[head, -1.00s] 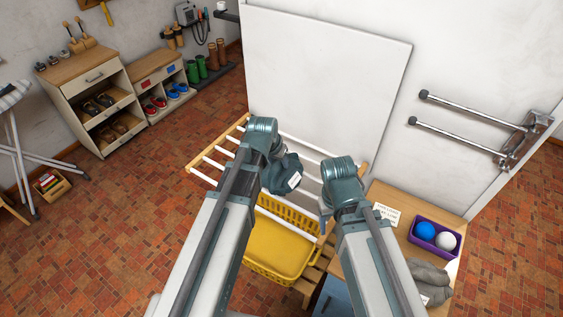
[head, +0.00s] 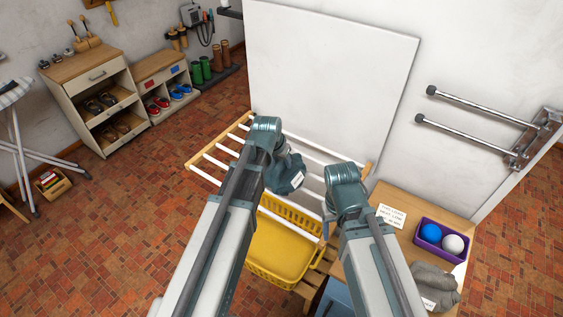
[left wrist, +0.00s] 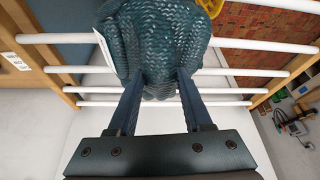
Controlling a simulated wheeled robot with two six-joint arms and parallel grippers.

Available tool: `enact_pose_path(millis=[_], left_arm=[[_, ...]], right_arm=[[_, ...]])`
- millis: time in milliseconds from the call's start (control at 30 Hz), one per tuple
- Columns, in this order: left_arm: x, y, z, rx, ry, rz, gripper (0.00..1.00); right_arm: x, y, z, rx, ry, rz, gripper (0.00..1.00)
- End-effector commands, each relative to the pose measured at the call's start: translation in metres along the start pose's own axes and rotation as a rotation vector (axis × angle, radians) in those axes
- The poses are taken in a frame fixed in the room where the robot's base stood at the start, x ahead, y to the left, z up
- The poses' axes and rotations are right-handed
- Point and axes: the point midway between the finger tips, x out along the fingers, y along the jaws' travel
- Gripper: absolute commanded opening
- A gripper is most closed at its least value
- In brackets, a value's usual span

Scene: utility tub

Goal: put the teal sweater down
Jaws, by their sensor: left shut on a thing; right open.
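The teal sweater (left wrist: 155,45) is a knitted bundle with a white tag, held between the fingers of my left gripper (left wrist: 158,95) in the left wrist view. White bars of the drying rack (left wrist: 270,48) show behind it there. In the head view the teal sweater (head: 285,176) is partly hidden by my left arm, and the rack's left end (head: 222,150) shows beside it. I cannot tell whether the sweater touches the bars. My right gripper (head: 328,225) is open, mostly hidden by its own wrist, near the yellow basket.
A yellow basket (head: 280,250) stands below the rack on a slatted wooden stand. A wooden table (head: 385,250) at right bears a printed card (head: 391,217), a purple tray (head: 440,240) with a blue and a white ball, and a grey garment (head: 433,283). A white panel (head: 330,80) stands behind.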

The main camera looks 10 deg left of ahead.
Motion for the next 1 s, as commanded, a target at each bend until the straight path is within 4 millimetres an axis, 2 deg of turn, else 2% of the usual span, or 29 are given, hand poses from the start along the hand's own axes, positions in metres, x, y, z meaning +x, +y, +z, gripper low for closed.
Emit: enact_pose_path(millis=[67,100,233,667,867,1000], left_arm=[[0.004,0.0,0.001,0.0,0.001,0.0,0.0],[0.002,0.0,0.001,0.0,0.0,0.0,0.57],[0.002,0.0,0.001,0.0,0.0,0.0,0.8],[-0.002,0.0,-0.001,0.0,0.0,0.0,0.8],[-0.019,0.0,-0.001,0.0,0.0,0.0,0.8],[-0.038,0.0,-0.002,0.0,0.0,0.0,0.8]], right_arm=[[0.004,0.0,0.0,0.0,0.0,0.0,0.64],[0.002,0.0,0.0,0.0,0.0,0.0,0.64],[0.002,0.0,0.0,0.0,0.0,0.0,0.64],[-0.002,0.0,0.0,0.0,0.0,0.0,0.64],[-0.018,0.002,0.001,0.003,0.0,-0.001,0.64],[-0.036,0.003,0.002,0.007,0.0,-0.001,0.64]])
